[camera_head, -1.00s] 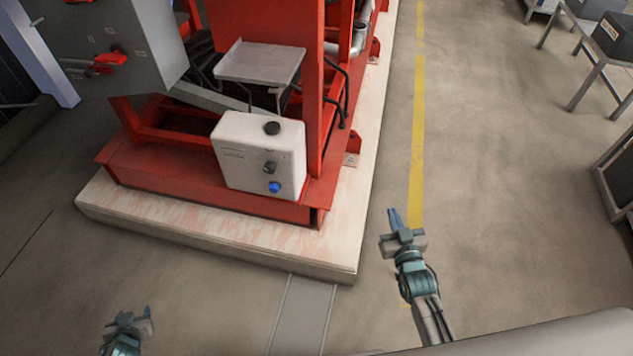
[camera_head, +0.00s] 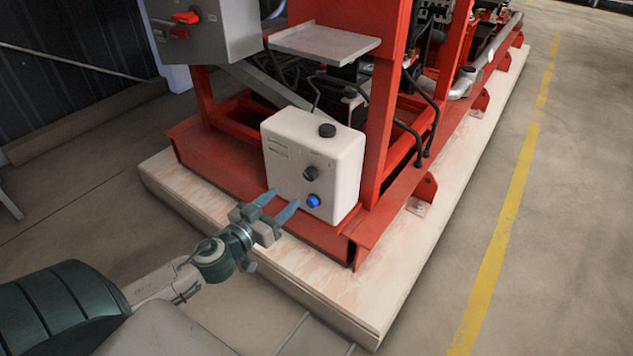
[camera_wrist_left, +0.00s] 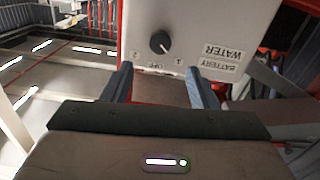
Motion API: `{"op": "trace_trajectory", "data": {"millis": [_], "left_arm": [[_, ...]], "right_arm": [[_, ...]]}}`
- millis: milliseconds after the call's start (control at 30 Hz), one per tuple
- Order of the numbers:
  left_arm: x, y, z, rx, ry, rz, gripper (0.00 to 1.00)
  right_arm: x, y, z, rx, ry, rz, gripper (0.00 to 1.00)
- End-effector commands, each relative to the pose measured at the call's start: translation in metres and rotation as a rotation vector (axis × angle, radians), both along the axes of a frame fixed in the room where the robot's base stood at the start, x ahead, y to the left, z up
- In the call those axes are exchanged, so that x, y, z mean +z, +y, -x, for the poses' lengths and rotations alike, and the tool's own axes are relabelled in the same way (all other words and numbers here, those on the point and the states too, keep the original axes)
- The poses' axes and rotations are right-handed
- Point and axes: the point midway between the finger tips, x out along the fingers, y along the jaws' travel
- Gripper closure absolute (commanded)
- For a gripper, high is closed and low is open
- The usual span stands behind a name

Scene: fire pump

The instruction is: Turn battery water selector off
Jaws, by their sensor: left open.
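The white battery water box (camera_head: 292,140) sits on the red pump frame. My right gripper is not in view.
A grey cabinet with a red switch (camera_head: 186,18) stands at upper left, and a metal tray (camera_head: 325,44) is above the box. The red frame rests on a pale plinth (camera_head: 400,270). Open floor lies to the right.

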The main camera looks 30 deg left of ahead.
Motion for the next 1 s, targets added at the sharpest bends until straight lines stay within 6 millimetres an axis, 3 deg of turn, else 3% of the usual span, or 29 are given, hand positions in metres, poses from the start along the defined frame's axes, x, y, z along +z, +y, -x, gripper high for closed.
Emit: {"op": "trace_trajectory", "data": {"millis": [467,1000], "left_arm": [[0.003,-0.004,-0.048,0.001,-0.004,0.005,0.47],[-0.001,-0.007,-0.094,0.002,-0.004,0.003,0.47]], "right_arm": [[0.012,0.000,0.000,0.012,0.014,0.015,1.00],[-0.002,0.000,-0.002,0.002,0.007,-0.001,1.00]]}}
